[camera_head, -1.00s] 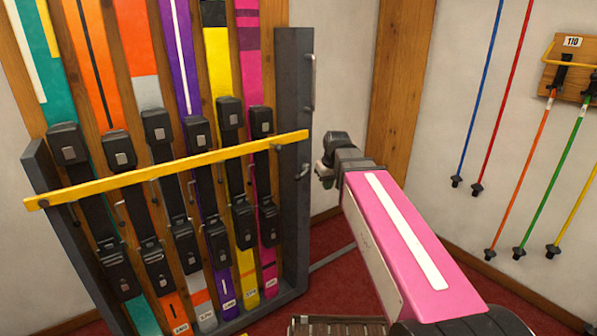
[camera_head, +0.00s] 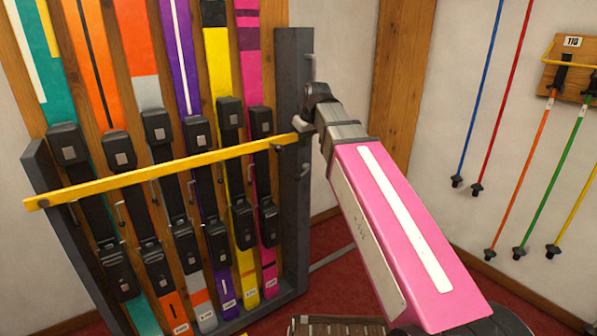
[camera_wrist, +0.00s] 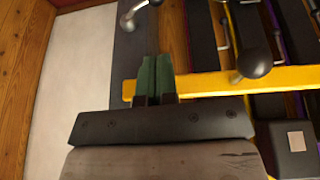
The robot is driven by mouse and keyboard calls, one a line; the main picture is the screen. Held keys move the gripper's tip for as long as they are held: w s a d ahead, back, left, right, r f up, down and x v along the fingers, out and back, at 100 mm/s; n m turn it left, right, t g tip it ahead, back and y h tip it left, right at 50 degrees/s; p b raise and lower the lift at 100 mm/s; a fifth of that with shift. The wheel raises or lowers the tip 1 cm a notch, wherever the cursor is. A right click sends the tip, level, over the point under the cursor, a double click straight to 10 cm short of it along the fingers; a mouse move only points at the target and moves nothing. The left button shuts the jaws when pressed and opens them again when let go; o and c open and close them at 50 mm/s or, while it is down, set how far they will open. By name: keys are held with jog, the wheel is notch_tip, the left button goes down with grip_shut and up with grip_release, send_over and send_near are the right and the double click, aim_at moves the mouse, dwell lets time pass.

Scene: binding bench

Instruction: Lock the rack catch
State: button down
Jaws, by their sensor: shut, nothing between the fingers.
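The yellow bar (camera_head: 170,173) runs slantwise across the grey ski rack (camera_head: 290,220), over the black bindings, up to the right post. A dark round knob on the bar shows large in the wrist view (camera_wrist: 255,58). A silver lever-like piece (camera_wrist: 140,14) sits on the grey post near the bar's end; I cannot tell whether it is the rack catch. My gripper (camera_head: 300,124) is at the bar's right end, beside the post. Its green fingers (camera_wrist: 156,76) are shut and empty and overlap the bar's end (camera_wrist: 205,84) in the wrist view; contact is unclear.
Several upright skis (camera_head: 183,60) with bindings stand in the rack. A silver handle (camera_head: 309,68) is on the right post, partly behind my gripper. Ski poles (camera_head: 478,95) and a numbered wooden board (camera_head: 570,75) hang on the right wall.

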aim_at(297, 175)
jog(key=x, duration=1.4)
jog(key=shift+s+d+f, duration=0.1)
jog(key=shift+d, duration=0.3)
